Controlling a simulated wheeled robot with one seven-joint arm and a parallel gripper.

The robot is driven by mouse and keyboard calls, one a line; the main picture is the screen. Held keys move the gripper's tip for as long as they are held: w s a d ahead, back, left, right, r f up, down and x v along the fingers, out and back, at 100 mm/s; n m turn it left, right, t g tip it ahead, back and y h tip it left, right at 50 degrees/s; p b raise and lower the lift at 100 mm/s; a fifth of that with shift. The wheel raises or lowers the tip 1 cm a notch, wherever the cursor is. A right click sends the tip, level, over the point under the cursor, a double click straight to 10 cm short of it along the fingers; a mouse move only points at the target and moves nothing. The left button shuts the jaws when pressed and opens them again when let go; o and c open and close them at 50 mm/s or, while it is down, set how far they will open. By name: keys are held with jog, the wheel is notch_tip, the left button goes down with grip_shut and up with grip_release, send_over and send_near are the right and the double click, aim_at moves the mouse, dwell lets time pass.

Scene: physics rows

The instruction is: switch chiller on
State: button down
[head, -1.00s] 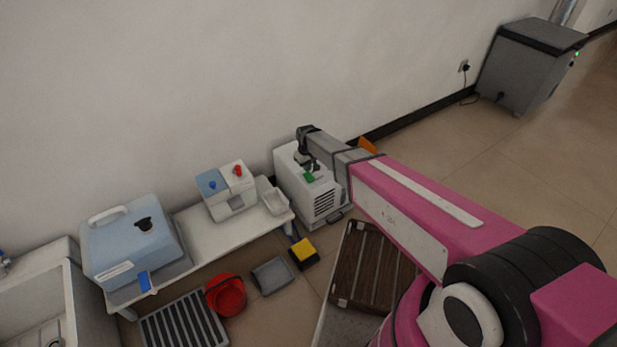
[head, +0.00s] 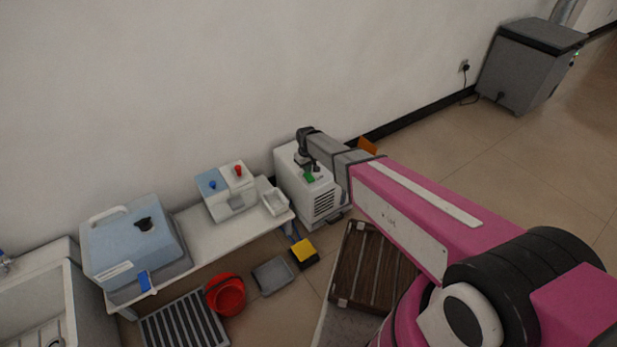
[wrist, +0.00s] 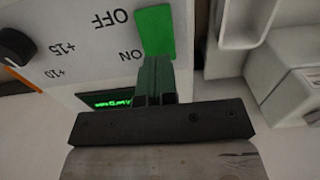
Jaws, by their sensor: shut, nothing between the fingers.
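The chiller (head: 291,188) is a white box with a vented front, standing against the wall in the head view. In the wrist view its top panel (wrist: 75,50) carries a green rocker switch (wrist: 155,28), with upside-down OFF and ON labels beside it. A small display (wrist: 108,103) shows green lit text that I cannot read. My gripper (wrist: 155,62) is shut and empty, its fingertips at the ON-side edge of the switch. I cannot tell whether they touch it. In the head view the gripper (head: 312,166) is over the chiller top, next to the green switch (head: 309,177).
A dark knob (wrist: 14,46) with temperature marks is on the same panel. A red bucket (head: 228,297) stands on the floor.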

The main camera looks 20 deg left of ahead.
jog(key=shift+f, duration=0.9)
dwell(0.5)
jog(key=shift+r, duration=3.5)
jog(key=d+r+m, duration=0.2)
jog(key=d+r, duration=0.1)
jog(key=d, duration=1)
jog(key=d+r+m, duration=0.3)
jog(key=d+r, duration=0.1)
jog(key=d, duration=0.8)
jog(key=s+d+r+m, duration=0.1)
jog(key=s+d+r, duration=0.1)
jog(key=d, duration=0.5)
jog(key=s+d+r+m, duration=0.2)
jog(key=s+d, duration=0.2)
jog(key=d, duration=0.4)
jog(key=s+d+r+m, duration=0.2)
jog(key=s+d, duration=0.1)
jog(key=d, duration=0.5)
jog(key=shift+s+d+r, duration=0.15)
jog(key=shift+s+r, duration=0.1)
jog(key=shift+s, duration=0.1)
